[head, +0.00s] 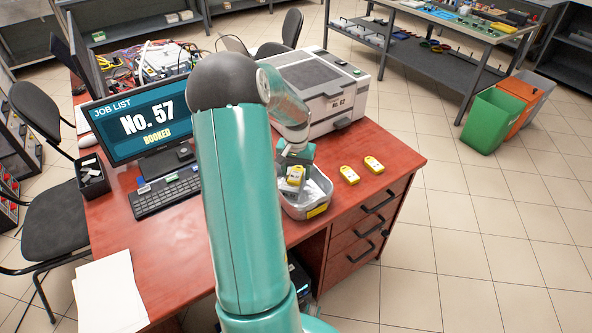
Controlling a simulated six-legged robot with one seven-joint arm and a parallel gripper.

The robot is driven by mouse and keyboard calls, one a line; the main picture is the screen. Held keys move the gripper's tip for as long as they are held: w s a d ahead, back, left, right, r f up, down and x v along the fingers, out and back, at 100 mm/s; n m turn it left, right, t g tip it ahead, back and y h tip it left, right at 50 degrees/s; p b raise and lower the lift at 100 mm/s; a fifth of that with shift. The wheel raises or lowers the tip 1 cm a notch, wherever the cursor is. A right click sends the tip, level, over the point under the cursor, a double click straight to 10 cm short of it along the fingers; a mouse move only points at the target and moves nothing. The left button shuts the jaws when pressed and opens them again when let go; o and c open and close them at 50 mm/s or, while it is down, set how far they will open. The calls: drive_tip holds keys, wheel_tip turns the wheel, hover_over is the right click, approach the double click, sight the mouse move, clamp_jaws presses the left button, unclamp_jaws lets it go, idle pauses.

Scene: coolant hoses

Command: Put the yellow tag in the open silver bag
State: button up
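My gripper (297,158) points down over the back left part of a grey open-topped bin (322,214) on the red desk. A yellow tag (295,174) with a pale face shows right at my gripper's lower end. The fingers are small and partly hidden, so I cannot tell whether they close on this tag. Two more yellow tags, one nearer the bin (349,175) and one further right (374,164), lie flat on the desk. Pale silvery material (313,192) lies inside the bin; its opening cannot be made out. A yellow label (317,211) is on the bin's front.
A grey-white machine (318,90) stands behind the bin. A monitor (140,118), a keyboard (167,196) and a small black box (92,176) are on the left. My arm hides the desk's middle.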

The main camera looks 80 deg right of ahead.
sight(296, 174)
wheel_tip(296, 174, up, 12)
drive_tip(key=shift+r, duration=0.15)
idle(0.4)
drive_tip(key=w+a+r+n+t, duration=0.1)
drive_tip(key=w+a+r+n, duration=0.35)
drive_tip(key=w+a, duration=0.7)
drive_tip(key=w+a+r+n+t, duration=0.2)
drive_tip(key=w+a+r+n, duration=0.3)
drive_tip(key=w+a, duration=0.65)
drive_tip(key=s+a+r+n+t, duration=0.1)
drive_tip(key=s+a+n, duration=0.1)
drive_tip(key=a, duration=0.8)
drive_tip(key=s+a+r+n, duration=0.1)
drive_tip(key=s+a+n, duration=0.1)
drive_tip(key=a, duration=0.8)
drive_tip(key=s+a+r+n+t, duration=0.1)
drive_tip(key=a+n, duration=0.3)
drive_tip(key=a, duration=0.7)
drive_tip(key=shift+s+r+n+t, duration=0.2)
drive_tip(key=shift+s+n+t, duration=0.15)
drive_tip(key=shift+s, duration=0.35)
drive_tip(key=shift+d, duration=0.1)
